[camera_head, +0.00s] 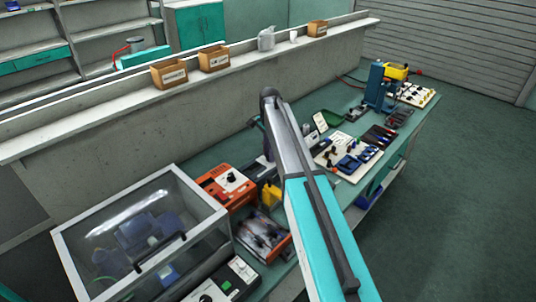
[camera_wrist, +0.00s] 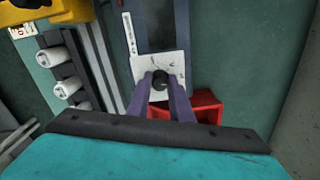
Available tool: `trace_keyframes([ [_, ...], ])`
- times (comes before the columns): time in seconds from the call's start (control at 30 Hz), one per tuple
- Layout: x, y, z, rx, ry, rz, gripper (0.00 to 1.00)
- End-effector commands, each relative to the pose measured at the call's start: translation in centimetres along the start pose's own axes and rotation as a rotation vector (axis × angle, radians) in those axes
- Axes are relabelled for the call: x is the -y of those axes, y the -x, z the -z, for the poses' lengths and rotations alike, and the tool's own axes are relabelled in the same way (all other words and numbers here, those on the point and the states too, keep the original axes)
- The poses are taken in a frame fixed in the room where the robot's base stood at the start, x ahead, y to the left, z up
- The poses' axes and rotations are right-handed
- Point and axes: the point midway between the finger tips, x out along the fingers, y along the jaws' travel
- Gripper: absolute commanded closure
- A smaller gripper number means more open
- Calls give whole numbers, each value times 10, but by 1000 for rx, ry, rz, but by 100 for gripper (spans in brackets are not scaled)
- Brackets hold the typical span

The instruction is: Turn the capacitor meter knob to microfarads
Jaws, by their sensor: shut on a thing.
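The capacitor meter (camera_wrist: 174,66) shows in the wrist view as a dark grey body with a white dial plate bearing small marks. Its black knob (camera_wrist: 160,78) stands in the middle of that plate. My gripper (camera_wrist: 160,86) has its two purple fingers on either side of the knob, shut on it. The marks are too small to read, so I cannot tell which setting the knob points to. In the head view my arm hides most of the gripper and the meter.
In the wrist view a red box (camera_wrist: 206,104) lies just right of the fingers, and a rack of white cylinders (camera_wrist: 62,70) stands left. A yellow object (camera_wrist: 55,12) is at upper left. In the head view an orange instrument (camera_head: 222,184) and a clear-lidded case (camera_head: 140,235) stand left of my arm.

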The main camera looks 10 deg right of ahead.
Motion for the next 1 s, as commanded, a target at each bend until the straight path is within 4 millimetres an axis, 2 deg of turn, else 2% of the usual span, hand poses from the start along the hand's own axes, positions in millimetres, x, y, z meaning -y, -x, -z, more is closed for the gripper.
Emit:
trace_keyframes([
  [0.23,-3,0,2,-3,-3,-6,100],
  [0.27,-3,0,2,-3,-3,-6,75],
  [0.33,-2,0,2,-3,-3,-6,64],
  [0.37,-2,0,2,-3,-2,-5,62],
  [0.77,-1,2,1,-1,0,-2,62],
  [1.0,0,16,0,-2,0,-1,62],
])
